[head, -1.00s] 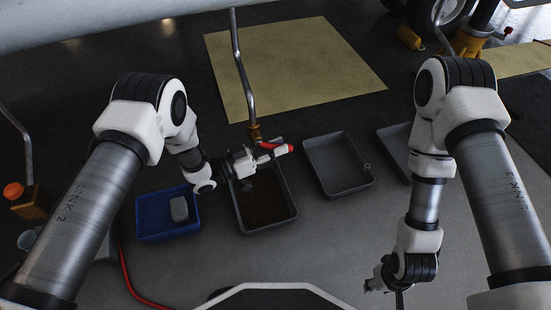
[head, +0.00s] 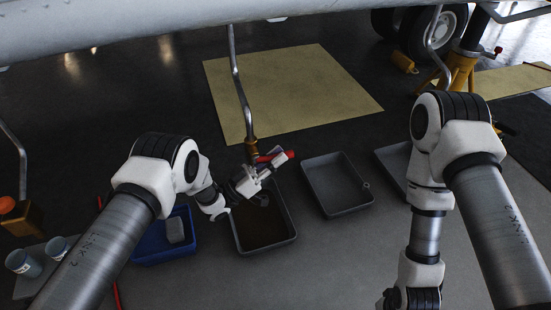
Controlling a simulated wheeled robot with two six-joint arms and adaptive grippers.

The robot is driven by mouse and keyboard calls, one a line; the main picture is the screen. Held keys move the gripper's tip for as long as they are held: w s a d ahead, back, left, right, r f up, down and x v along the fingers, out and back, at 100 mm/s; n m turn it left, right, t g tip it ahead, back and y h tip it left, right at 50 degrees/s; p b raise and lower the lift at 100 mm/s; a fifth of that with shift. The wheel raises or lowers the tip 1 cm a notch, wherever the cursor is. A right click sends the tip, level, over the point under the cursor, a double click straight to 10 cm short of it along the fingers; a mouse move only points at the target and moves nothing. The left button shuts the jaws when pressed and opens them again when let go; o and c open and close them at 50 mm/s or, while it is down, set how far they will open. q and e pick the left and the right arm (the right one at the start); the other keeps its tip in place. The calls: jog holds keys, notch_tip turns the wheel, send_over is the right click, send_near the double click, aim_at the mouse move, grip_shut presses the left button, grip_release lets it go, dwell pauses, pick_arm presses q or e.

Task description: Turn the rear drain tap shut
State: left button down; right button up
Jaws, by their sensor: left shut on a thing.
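A metal drain pipe (head: 236,75) comes down from the white fuselage and ends in a brass tap (head: 251,146). A red tap handle (head: 281,159) sticks out to the right just below the brass. My left gripper (head: 262,170) is shut at this handle, and its fingers hide part of it. A grey drip tray (head: 289,229) with dark brown contents lies under the tap. My right arm hangs at the right, and its gripper is cut off by the bottom edge.
A blue bin (head: 152,250) with a pale item stands left of the tray. An empty grey tray (head: 337,183) lies to the right, with another beyond it. Other pipes with taps hang at the far left and far right. A yellow mat (head: 310,90) lies behind.

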pick_arm(q)
jog(key=c, duration=1)
grip_release()
jog(key=shift+c, duration=0.2)
jog(key=v, duration=0.7)
jog(key=shift+a, duration=0.25)
jog(key=shift+s+a+f, duration=0.1)
jog(key=shift+f, duration=0.05)
